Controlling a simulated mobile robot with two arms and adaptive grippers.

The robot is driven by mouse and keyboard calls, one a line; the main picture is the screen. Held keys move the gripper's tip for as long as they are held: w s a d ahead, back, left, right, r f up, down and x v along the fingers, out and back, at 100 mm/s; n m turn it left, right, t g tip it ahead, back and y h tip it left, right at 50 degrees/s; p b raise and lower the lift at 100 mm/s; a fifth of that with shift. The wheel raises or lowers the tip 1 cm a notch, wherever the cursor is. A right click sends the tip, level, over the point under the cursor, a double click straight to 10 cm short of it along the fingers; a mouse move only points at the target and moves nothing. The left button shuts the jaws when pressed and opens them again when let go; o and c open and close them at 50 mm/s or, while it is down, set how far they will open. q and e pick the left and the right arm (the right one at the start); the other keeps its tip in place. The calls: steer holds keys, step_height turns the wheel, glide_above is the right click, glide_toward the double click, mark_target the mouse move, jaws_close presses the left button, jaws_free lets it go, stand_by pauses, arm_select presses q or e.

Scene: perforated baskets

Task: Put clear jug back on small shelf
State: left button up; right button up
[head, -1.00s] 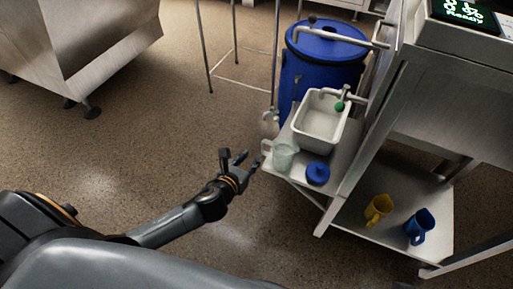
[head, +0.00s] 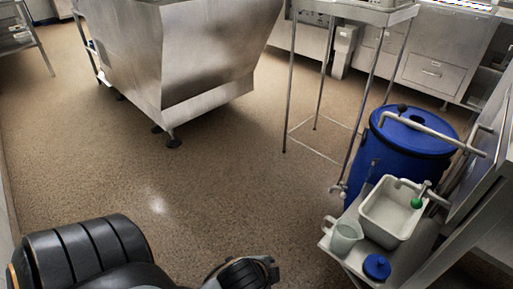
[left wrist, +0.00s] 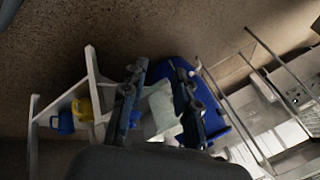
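The clear jug (head: 347,236) stands upright on the small shelf (head: 352,263), at its left end beside a white basin (head: 394,212). A blue lid (head: 377,266) lies on the shelf in front of the basin. In the left wrist view, my left gripper (left wrist: 159,75) has its two fingers apart. A pale shape shows between and beyond them; I cannot tell whether it is the basin or the jug. In the head view, part of my left arm shows at the bottom edge, short of the shelf. My right gripper is not in view.
A blue barrel (head: 410,140) stands behind the basin, with pipes and a tap above. A steel-legged stand (head: 290,90) and a large steel cabinet (head: 190,60) are farther back. The floor left of the shelf is clear. A yellow mug (left wrist: 82,108) and blue mug (left wrist: 62,122) show in the left wrist view.

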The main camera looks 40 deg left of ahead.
arm_select(q)
steer(key=s+d+r+n+g+h, duration=0.1)
steer(key=s+d+n+g, duration=0.1)
steer(key=s+n, duration=0.5)
steer(key=shift+n+g+h, duration=0.3)
steer(key=shift+n, duration=0.1)
steer(key=shift+w, duration=0.1)
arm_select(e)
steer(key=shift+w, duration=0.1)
